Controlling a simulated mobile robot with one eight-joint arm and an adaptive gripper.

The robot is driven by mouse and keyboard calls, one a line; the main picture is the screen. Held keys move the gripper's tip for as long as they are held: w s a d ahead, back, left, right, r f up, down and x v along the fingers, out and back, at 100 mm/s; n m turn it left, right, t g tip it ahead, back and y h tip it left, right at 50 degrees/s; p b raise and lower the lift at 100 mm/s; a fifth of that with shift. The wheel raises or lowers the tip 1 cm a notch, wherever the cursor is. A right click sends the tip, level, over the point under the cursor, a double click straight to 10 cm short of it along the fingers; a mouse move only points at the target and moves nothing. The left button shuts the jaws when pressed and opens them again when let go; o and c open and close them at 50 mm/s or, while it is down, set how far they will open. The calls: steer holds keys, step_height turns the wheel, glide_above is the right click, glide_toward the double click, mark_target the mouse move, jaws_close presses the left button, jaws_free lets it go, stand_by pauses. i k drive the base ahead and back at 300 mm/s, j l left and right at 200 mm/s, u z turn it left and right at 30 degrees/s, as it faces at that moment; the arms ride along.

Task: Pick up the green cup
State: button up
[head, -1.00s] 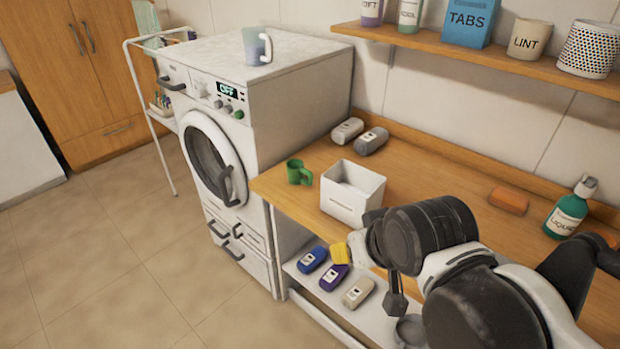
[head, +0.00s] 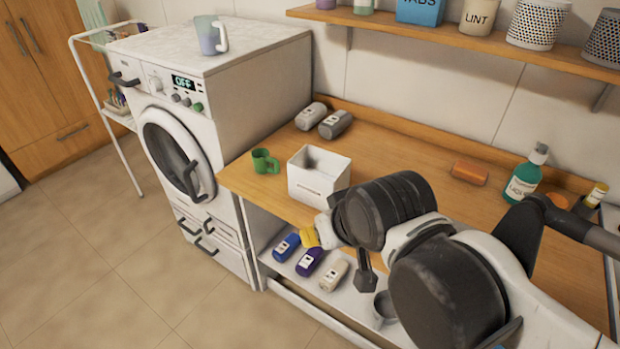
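The green cup (head: 264,161) stands upright on the wooden counter near its left end, with its handle toward the right. It is left of a white open box (head: 319,176) and apart from it. My arm (head: 385,212) reaches in from the lower right, over the front of the counter, to the right of the cup and well short of it. My gripper's fingers cannot be made out clearly behind the dark wrist links, so I cannot see whether they are open or shut. Nothing touches the cup.
Two grey bottles (head: 335,124) lie behind the cup. A washing machine (head: 265,95) stands left, with a bluish cup (head: 211,35) on top. Several bottles (head: 286,247) lie on the lower shelf. An orange bar (head: 469,173) and a green pump bottle (head: 525,175) are at right.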

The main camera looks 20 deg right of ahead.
mark_target(266, 164)
steer(key=i+j+z, duration=0.7)
steer(key=i+j, duration=0.2)
steer(key=j, duration=0.2)
